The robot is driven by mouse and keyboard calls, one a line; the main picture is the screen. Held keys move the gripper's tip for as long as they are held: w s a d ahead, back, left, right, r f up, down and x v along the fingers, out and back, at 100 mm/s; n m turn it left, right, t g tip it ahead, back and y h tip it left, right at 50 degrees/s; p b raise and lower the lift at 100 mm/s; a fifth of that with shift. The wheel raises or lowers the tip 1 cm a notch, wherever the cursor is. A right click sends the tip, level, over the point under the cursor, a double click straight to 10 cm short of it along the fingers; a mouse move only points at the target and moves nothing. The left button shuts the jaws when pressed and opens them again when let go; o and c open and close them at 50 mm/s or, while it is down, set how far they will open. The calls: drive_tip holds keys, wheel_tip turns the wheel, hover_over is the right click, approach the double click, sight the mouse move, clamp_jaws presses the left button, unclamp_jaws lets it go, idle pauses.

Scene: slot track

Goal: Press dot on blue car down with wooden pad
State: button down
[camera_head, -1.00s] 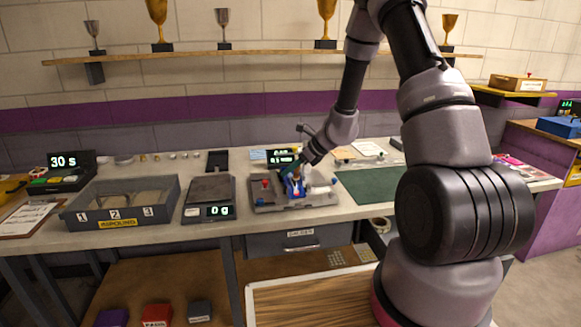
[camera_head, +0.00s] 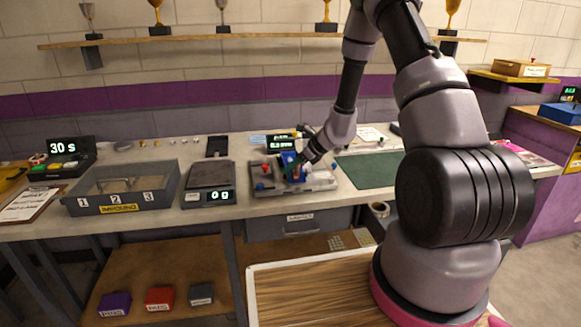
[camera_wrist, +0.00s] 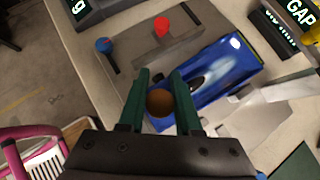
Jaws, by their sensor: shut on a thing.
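The blue car (camera_wrist: 225,68) is on the grey fixture in the wrist view, to the upper right of my fingers. It has a dark cockpit patch with a pale mark on its body; I cannot make out the dot clearly. My gripper (camera_wrist: 160,92) has green fingers shut on a brown, round-ended wooden piece (camera_wrist: 160,103), which looks like the wooden pad. It lies over or beside the car's near end; contact cannot be told. In the head view my gripper (camera_head: 296,172) is at the fixture, partly hiding the blue car (camera_head: 288,160).
The grey fixture (camera_head: 320,180) carries a red knob (camera_wrist: 162,27) and a blue knob (camera_wrist: 104,45). A scale (camera_head: 208,185) and a numbered grey box (camera_head: 122,190) stand to its left. A lit gauge display (camera_head: 281,142) stands behind. A green mat (camera_head: 368,170) lies to the right.

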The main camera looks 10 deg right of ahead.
drive_tip(key=shift+f, duration=0.35)
idle(0.6)
drive_tip(key=shift+s+f, duration=0.15)
drive_tip(key=shift+f, duration=0.1)
idle(1.1)
wheel_tip(320, 180, up, 7)
drive_tip(key=shift+r, duration=0.15)
idle(0.7)
idle(0.4)
